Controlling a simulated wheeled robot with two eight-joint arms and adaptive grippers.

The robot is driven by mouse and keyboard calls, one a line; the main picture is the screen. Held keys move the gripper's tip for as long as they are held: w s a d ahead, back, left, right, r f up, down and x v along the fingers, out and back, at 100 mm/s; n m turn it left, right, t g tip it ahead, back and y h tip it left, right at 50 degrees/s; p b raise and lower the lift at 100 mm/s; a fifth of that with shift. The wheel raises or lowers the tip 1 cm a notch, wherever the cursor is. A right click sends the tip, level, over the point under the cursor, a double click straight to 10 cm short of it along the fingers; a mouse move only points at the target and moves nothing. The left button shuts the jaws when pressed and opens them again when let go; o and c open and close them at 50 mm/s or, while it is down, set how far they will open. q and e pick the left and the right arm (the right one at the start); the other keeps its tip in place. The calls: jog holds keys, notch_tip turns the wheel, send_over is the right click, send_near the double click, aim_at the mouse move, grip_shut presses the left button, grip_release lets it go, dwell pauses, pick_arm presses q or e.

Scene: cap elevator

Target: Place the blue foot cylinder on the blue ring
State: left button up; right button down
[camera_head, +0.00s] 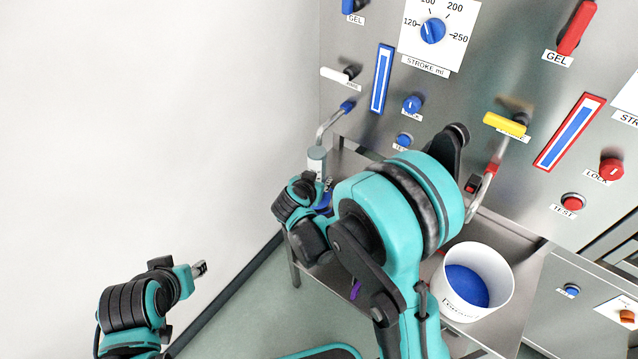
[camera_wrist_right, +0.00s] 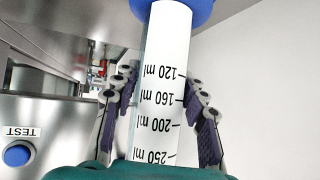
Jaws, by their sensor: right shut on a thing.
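The blue foot cylinder (camera_head: 316,166) shows in the head view under the left spout, partly behind my right gripper (camera_head: 318,188). In the right wrist view the cylinder (camera_wrist_right: 165,85) has a white scale with ml marks and stands between the two fingers. Its blue foot (camera_wrist_right: 187,11) is at the top edge of that view. My right gripper is shut on the cylinder. In the head view a bit of blue shows beside the gripper; I cannot tell if it is the foot or the blue ring. My left gripper (camera_head: 199,268) is empty at lower left, away from the bench.
A steel dispenser panel (camera_head: 480,90) with knobs and levers stands behind. The left metal spout (camera_head: 328,124) is close to the cylinder. A white bucket (camera_head: 497,258) with blue content stands on the steel bench (camera_head: 522,300). A blue test button (camera_wrist_right: 17,154) shows in the wrist view.

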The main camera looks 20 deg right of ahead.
jog(key=shift+w+d, duration=0.25)
jog(key=shift+w, duration=0.25)
jog(key=f, duration=0.1)
jog(key=f+b, duration=0.1)
jog(key=w+f+b, duration=0.1)
jog(key=shift+d+f, duration=0.1)
jog(key=shift+d, duration=0.2)
jog(key=shift+f+b, duration=0.3)
jog(key=shift+b, duration=0.1)
jog(key=shift+r, duration=0.2)
jog(key=shift+f, duration=0.15)
jog(key=c, duration=0.9)
grip_release()
jog(key=shift+o, duration=0.3)
